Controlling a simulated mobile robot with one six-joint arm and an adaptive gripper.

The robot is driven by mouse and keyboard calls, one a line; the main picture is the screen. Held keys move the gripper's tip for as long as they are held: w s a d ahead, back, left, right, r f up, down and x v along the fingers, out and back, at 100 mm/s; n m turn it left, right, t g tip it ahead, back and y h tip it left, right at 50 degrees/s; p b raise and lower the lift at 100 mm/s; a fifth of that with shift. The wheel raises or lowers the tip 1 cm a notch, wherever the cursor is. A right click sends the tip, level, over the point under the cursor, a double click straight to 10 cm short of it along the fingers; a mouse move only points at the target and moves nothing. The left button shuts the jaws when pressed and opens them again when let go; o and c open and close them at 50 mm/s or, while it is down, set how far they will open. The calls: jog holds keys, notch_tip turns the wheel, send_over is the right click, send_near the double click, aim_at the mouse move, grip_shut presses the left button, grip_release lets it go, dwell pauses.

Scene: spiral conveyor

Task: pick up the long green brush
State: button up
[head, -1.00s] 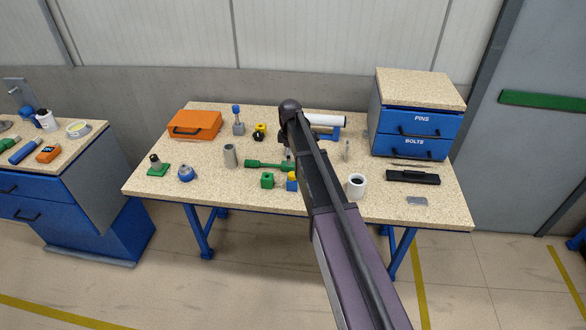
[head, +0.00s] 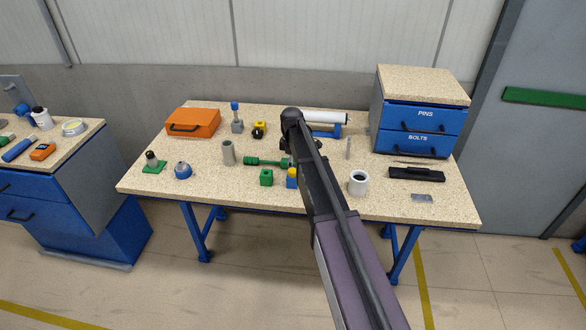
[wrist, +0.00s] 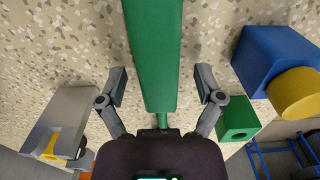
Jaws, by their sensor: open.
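The long green brush (head: 266,161) lies on the speckled worktable, left of my arm in the head view; its right end is hidden behind my arm. In the wrist view a long green bar, which looks like the brush (wrist: 154,50), runs down from the top edge and narrows to a thin neck near my palm. My gripper (wrist: 160,88) is open, with one finger on each side of the green bar and a gap on both sides. In the head view my arm mostly hides the gripper.
A green block with a hole (wrist: 238,118) and a blue block (wrist: 272,60) with a yellow cylinder (wrist: 296,92) stand close to my right finger. A grey block (wrist: 62,112) is at the left. In the head view, a grey cylinder (head: 228,152) stands left of the brush.

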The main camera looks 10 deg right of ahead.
jog(key=shift+f, duration=0.1)
dwell(0.5)
grip_shut()
jog(key=shift+r, duration=0.2)
notch_tip(320, 180, up, 10)
jog(key=p, duration=1)
jog(key=shift+f, duration=0.2)
dwell(0.6)
